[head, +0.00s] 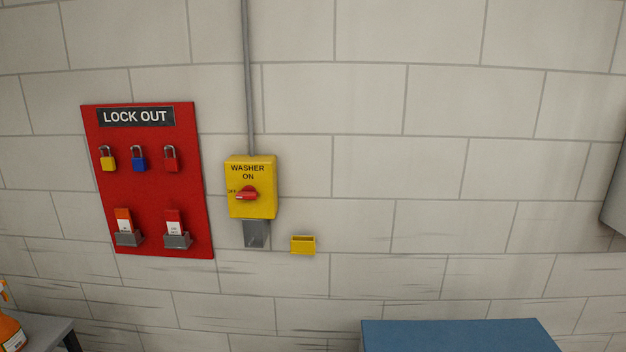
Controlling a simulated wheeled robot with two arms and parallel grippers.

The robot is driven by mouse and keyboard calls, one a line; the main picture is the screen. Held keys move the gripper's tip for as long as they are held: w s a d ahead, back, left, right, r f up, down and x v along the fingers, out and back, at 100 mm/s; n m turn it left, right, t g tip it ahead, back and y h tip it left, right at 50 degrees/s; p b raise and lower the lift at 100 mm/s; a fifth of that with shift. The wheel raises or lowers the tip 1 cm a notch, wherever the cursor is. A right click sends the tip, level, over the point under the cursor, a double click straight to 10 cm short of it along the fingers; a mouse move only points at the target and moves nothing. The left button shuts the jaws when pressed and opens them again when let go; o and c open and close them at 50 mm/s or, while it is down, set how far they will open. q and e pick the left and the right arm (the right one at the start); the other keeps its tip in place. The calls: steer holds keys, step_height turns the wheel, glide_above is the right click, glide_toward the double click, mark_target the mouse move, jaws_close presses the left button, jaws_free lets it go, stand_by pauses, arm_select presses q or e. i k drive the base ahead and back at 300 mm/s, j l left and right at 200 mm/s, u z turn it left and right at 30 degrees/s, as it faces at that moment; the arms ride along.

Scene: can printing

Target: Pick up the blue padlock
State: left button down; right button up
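The blue padlock (139,163) hangs by its grey shackle on the red lockout board (150,203) on the wall at the left. It is the middle one of three padlocks in a row. A yellow padlock (108,164) hangs to its left and a red padlock (170,164) to its right. Neither of my grippers is in view.
Below the padlocks, tags stand in two grey holders (177,241). Right of the board are a yellow washer switch box (252,203) with a red knob and a small yellow holder (303,246). A blue surface (455,337) is at bottom right, a grey table (38,332) with an orange bottle (10,333) at bottom left.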

mark_target(138, 163)
steer(key=j, duration=1.45)
steer(key=i, duration=0.05)
